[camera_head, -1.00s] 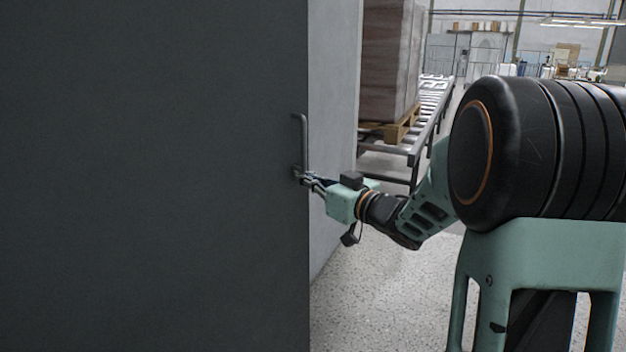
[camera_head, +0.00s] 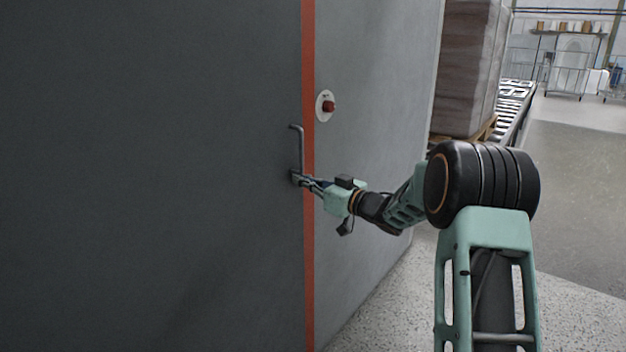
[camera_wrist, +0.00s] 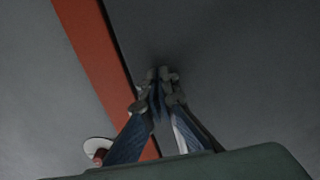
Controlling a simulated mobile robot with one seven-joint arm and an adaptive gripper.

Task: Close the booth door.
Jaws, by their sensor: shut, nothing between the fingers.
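The booth door (camera_head: 160,180) is a large dark grey panel filling the left of the head view. Its right edge lies beside an orange-red strip (camera_head: 308,260) on the lighter grey booth wall (camera_head: 375,130). I cannot tell whether a narrow gap is left there. A vertical bar handle (camera_head: 300,145) is on the door near that edge. My gripper (camera_head: 296,178) is shut and empty, its fingertips at the lower end of the handle, against or very near the door. In the wrist view the closed fingertips (camera_wrist: 160,75) meet the dark panel; the handle is not visible there.
A red button on a white plate (camera_head: 326,106) is on the wall right of the strip, above my gripper. A wrapped pallet load (camera_head: 468,65) and a roller conveyor (camera_head: 513,100) stand behind the booth. Speckled floor at right is open.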

